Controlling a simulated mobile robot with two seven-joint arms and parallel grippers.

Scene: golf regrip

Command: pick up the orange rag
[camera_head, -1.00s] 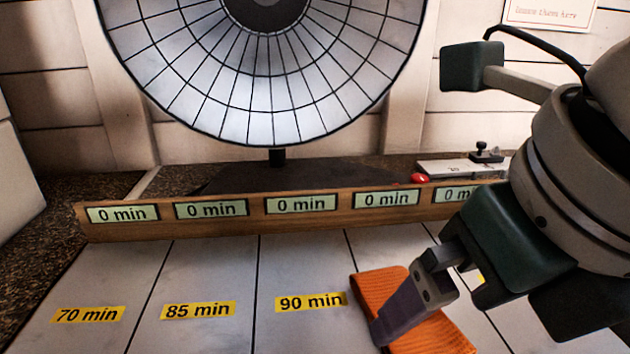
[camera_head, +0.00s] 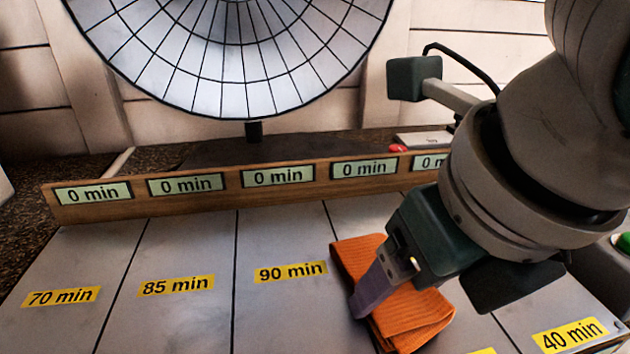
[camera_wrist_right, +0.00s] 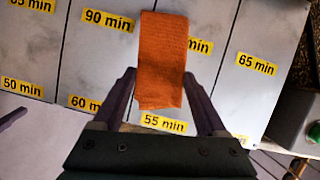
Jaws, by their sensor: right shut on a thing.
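The orange rag (camera_head: 402,310), a folded ribbed cloth, lies on the grey panel right of the 90 min label. In the right wrist view the rag (camera_wrist_right: 162,60) runs up between the two fingers. My right gripper (camera_head: 380,292) is over the rag with its jaws shut on it. One purple finger shows in front of the cloth in the head view; the other is hidden behind the gripper. A slim purple piece at the left edge of the wrist view looks like a finger of my left gripper (camera_wrist_right: 12,118); its opening does not show.
A wooden strip with 0 min displays (camera_head: 220,190) stands behind the panel. Behind it is a large round gridded reflector (camera_head: 230,70). A green button (camera_head: 624,243) is at the right edge. The panel's left part (camera_head: 110,250) is clear.

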